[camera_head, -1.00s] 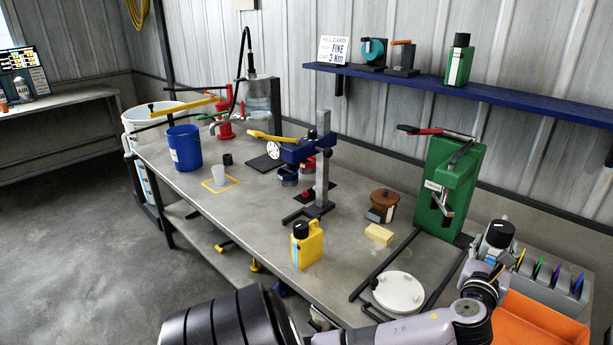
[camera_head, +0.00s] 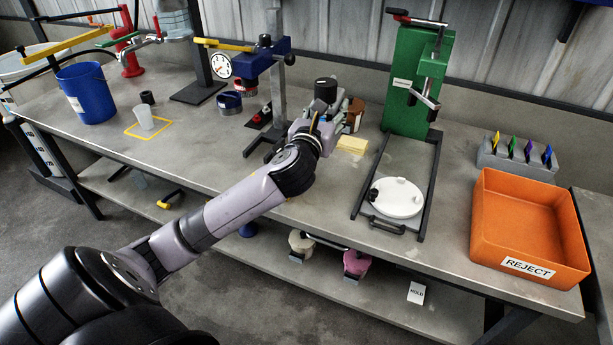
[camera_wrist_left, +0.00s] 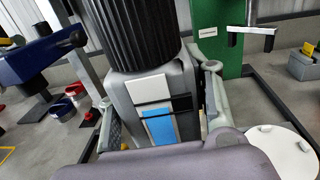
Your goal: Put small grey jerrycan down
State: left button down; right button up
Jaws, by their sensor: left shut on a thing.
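My left gripper (camera_head: 316,126) is shut on the small grey jerrycan (camera_head: 319,106), which has a black cap, over the middle of the grey bench (camera_head: 240,160). In the left wrist view the jerrycan (camera_wrist_left: 190,88) is upright between the fingers, with a ribbed black cap and a white and blue label. Its base is hidden, so I cannot tell whether it touches the bench. My right gripper is not in view.
A yellow block (camera_head: 352,145) and a brown pot (camera_head: 355,108) are close right of the gripper. The blue press (camera_head: 250,62) stands left, the green press (camera_head: 408,80) right.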

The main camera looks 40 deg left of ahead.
pick_arm(q)
jog(key=shift+w+d+f+b, duration=0.1)
jog(key=shift+f+b, duration=2.05)
jog(key=shift+f, duration=7.3)
jog(key=c, duration=1.2)
grip_release()
jog(key=shift+f, duration=0.15)
jog(key=shift+c, duration=0.2)
jog(key=o, duration=0.4)
